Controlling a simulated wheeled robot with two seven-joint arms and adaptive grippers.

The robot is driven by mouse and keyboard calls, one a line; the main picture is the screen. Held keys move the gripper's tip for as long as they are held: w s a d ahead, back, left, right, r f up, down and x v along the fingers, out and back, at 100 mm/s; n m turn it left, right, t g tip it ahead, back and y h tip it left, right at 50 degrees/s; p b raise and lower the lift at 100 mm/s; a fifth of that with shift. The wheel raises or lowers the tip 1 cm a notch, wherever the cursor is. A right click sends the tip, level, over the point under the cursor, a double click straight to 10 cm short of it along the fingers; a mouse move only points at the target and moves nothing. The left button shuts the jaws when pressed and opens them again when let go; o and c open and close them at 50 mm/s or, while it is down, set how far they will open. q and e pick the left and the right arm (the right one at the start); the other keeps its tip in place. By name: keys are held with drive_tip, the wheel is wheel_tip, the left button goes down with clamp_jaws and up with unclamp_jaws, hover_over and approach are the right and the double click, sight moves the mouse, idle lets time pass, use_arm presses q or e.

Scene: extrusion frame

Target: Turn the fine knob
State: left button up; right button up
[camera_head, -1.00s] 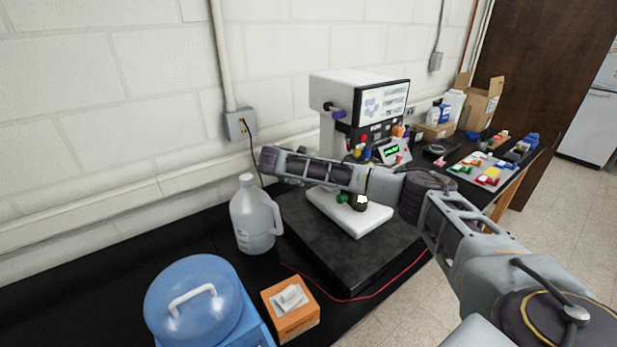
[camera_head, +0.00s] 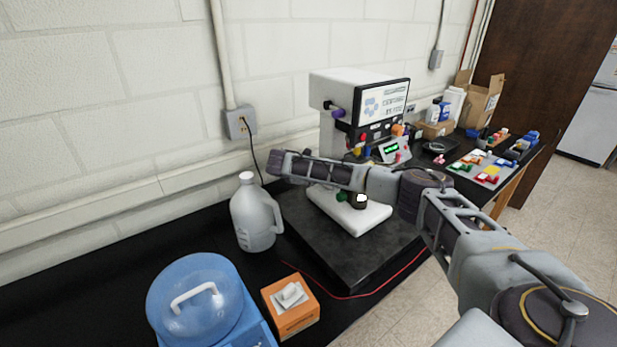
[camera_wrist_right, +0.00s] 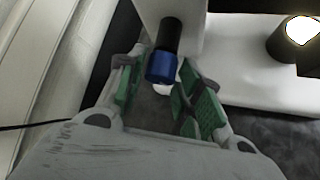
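A white microscope-like instrument (camera_head: 345,82) with a screen stands on the black bench, above a white base plate (camera_head: 372,217). In the right wrist view, a blue-tipped knob (camera_wrist_right: 162,68) on a black shaft sticks out from the white column (camera_wrist_right: 188,12). My right gripper (camera_wrist_right: 165,78) has its green-padded fingers spread on either side of this knob, with no clear grip on it. In the head view, my right arm crosses in front of the column and hides the knob and most of the gripper. My left gripper is in neither view.
A black cylinder with a bright top (camera_head: 360,201) stands on the base plate, right of the gripper. A plastic jug (camera_head: 254,212), a blue-lidded container (camera_head: 195,300) and an orange box (camera_head: 291,312) stand left and in front. A red cable (camera_head: 350,297) lies along the bench.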

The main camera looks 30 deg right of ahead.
drive_tip(key=c, duration=0.5)
drive_tip(key=shift+s+f+t, duration=0.1)
drive_tip(key=shift+t, duration=0.3)
drive_tip(key=shift+s+f+m+t+b, duration=0.1)
drive_tip(key=shift+m+t+b, duration=0.45)
drive_tip(key=shift+t, duration=0.3)
drive_tip(key=shift+s+f+m+t+b, duration=0.1)
drive_tip(key=shift+m+t+b, duration=0.25)
drive_tip(key=shift+m+t, duration=0.4)
drive_tip(key=shift+h, duration=0.3)
drive_tip(key=o, duration=1)
drive_tip(key=shift+r, duration=0.1)
